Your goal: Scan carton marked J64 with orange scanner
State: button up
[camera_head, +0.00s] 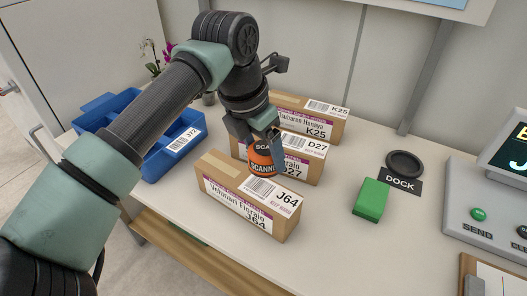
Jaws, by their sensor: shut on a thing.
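The carton marked J64 (234,208) lies nearest the table's front edge, its barcode label facing up on top. My gripper (265,138) is shut on the orange scanner (263,160) and holds it over the back edge of the J64 carton, by its barcode label. I cannot tell whether the scanner touches the carton. The carton marked D27 (305,167) stands just behind, partly hidden by my gripper and the scanner. The carton marked K25 (325,127) stands behind that.
A blue divided bin (183,139) labelled J72 is at the left. An empty round dock (404,163) with a DOCK sign (400,184) and a green block (370,200) stand to the right. A grey console (480,195) with a SEND button is at the far right. The table front is clear.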

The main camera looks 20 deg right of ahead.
notch_tip(320, 180, up, 7)
jog(key=p, duration=0.4)
jog(key=shift+f, duration=0.2)
jog(key=shift+f, duration=0.1)
